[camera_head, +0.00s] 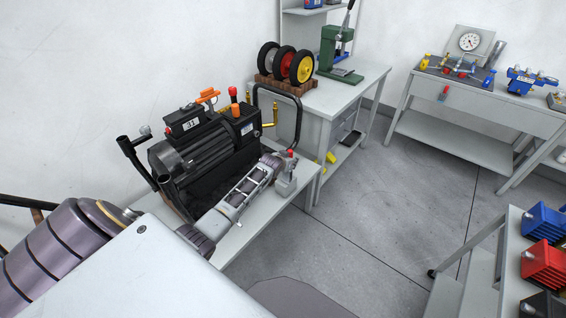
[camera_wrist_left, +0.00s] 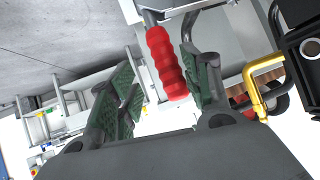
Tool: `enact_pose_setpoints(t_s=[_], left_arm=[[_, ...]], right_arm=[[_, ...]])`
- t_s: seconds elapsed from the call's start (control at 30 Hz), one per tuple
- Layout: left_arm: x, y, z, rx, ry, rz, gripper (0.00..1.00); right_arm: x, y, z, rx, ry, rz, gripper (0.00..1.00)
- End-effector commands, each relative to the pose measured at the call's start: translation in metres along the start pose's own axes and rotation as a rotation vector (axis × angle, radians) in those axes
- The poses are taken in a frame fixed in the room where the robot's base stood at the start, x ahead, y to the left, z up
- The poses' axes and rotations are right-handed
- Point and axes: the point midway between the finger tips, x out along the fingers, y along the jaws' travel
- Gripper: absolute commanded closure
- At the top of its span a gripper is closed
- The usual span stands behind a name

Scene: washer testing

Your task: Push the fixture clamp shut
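The fixture clamp (camera_head: 286,184) is a small grey piece with a red-tipped handle at the front right edge of the near bench. In the left wrist view its red ribbed handle (camera_wrist_left: 167,62) shows large, with a grey metal stem at the top. My left arm reaches across the bench from the left, and my left gripper (camera_head: 277,160) is beside the clamp's red tip. In the wrist view the left gripper's green-padded fingers (camera_wrist_left: 163,75) are spread apart, with the handle in the gap, nearer the right finger. Contact cannot be told. My right gripper is not in view.
A black pump unit (camera_head: 205,145) with tube handles stands just behind my left arm. Yellow fittings (camera_wrist_left: 262,85) are close to the right finger. A bench with wheels (camera_head: 286,65) and a green press (camera_head: 335,48) is behind. Open floor (camera_head: 375,210) lies to the right.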

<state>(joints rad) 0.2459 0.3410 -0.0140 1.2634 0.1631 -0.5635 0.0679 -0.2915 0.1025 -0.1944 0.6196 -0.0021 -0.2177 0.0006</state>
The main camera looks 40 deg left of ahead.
Motion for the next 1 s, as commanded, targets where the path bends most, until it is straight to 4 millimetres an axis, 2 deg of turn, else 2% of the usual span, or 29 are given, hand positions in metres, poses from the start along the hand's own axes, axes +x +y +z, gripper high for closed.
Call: enact_pose_setpoints(t_s=[1.0], left_arm=[[-0.072,0.0,0.001,0.0,-0.001,0.0,0.52]], right_arm=[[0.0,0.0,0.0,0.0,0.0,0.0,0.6]])
